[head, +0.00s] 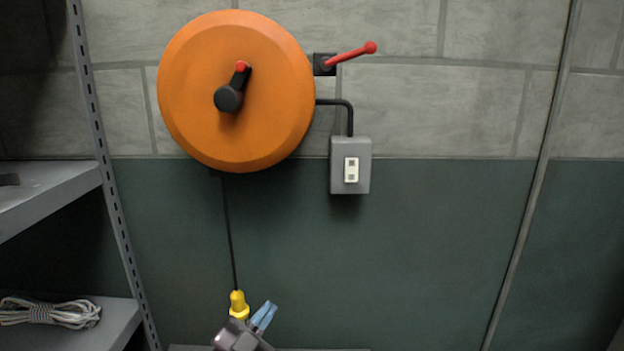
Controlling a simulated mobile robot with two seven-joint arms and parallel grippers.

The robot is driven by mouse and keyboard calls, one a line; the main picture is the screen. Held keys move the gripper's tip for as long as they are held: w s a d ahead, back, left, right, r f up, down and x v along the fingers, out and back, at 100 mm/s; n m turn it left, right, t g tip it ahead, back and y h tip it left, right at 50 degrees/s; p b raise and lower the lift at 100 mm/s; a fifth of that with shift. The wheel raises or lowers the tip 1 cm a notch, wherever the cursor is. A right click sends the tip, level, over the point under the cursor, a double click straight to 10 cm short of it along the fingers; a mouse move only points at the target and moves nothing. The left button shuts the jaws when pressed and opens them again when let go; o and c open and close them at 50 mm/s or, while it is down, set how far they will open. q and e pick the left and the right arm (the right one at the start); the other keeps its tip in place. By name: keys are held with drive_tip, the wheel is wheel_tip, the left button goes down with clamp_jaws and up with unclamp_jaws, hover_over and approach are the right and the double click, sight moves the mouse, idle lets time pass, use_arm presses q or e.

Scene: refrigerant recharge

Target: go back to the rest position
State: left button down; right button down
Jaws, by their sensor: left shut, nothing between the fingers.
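My left gripper (269,310) shows at the bottom of the head view, with blue fingers pointing up and slightly right. Its fingers are shut and empty. A yellow plug-like end (238,304) hangs just left of the fingers on a black cord (229,235). The gripper's grey body partly covers the lower part of the yellow piece. I cannot tell whether the two touch. My right gripper is not in view.
An orange reel (285,110) with a black crank is on the wall above. A red lever (350,54) and a grey switch box (338,180) are to its right. Grey shelving (60,190) with a coiled cable (48,312) stands at left. The wall at right is clear.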

use_arm(q)
drive_tip(key=s+a+f+n+g+y, duration=0.3)
drive_tip(key=s+a+f+n+y, duration=0.3)
drive_tip(key=s+a+f, duration=0.3)
drive_tip(key=s+a+f+n+g+y, duration=0.3)
drive_tip(key=s+a+f+n+y, duration=0.3)
drive_tip(key=s+a+f, duration=0.4)
drive_tip(key=s+f+n, duration=0.1)
drive_tip(key=s+f, duration=0.3)
drive_tip(key=f, duration=0.2)
drive_tip(key=shift+s+f+g+y, duration=0.15)
drive_tip(key=shift+f+g+y, duration=0.15)
drive_tip(key=shift+g, duration=0.1)
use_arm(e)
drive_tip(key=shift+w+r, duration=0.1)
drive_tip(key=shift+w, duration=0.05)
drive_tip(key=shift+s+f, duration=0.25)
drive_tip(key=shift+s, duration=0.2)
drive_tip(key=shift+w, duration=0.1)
